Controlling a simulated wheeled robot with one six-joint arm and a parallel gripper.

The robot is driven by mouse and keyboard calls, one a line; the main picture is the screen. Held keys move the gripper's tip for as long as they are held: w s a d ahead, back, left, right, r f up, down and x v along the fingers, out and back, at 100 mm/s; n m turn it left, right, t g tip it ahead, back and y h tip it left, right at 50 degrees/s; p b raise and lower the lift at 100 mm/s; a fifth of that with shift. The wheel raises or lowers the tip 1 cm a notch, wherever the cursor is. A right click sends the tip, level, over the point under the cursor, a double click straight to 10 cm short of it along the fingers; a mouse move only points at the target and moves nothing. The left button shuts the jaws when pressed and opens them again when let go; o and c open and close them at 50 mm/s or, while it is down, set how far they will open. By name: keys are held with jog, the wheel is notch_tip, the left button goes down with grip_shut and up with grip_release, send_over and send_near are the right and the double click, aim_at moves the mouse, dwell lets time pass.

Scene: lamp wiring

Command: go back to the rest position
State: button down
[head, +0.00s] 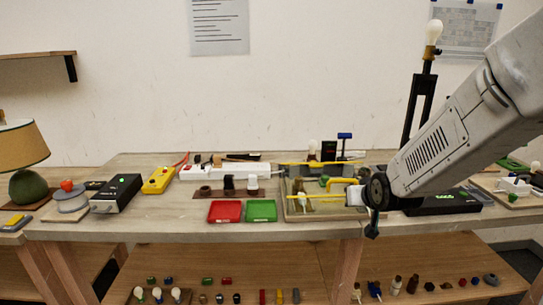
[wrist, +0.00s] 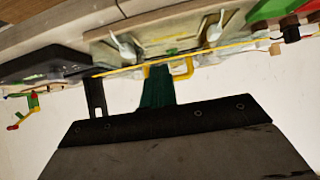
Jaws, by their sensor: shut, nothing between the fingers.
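My gripper (head: 372,231) hangs at the end of my arm in the right half of the head view, just in front of the table's front edge. Its fingers are small and dark there, shut and empty. In the wrist view the dark gripper body fills the bottom, and the picture is upside down, with the white wall low and the table high. A yellow wire (wrist: 120,70) crosses behind the fingers there. The tray (head: 290,212) with yellow parts lies just left of my gripper in the head view.
The wooden table (head: 150,228) holds a red tray (head: 225,211), a green tray (head: 262,210), a white power strip (head: 240,170), a yellow box (head: 158,180) and a black box (head: 116,193). A tall black lamp stand (head: 419,100) with a bulb rises behind my arm. The lower shelf (head: 200,262) holds several small parts.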

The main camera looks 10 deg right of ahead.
jog(key=s+a+f+g, duration=0.25)
jog(key=s+g, duration=0.35)
jog(key=s, duration=0.6)
jog(key=s+a+r+g, duration=0.1)
jog(key=s+r, duration=0.2)
jog(key=s, duration=0.3)
jog(key=s+a+r+n+g, duration=0.1)
jog(key=s+r, duration=0.3)
jog(key=s, duration=0.3)
jog(key=s+a+r+g+y, duration=0.1)
jog(key=s+a+r, duration=0.1)
jog(key=s, duration=0.5)
jog(key=shift+s+r, duration=0.2)
jog(key=shift+r, duration=0.65)
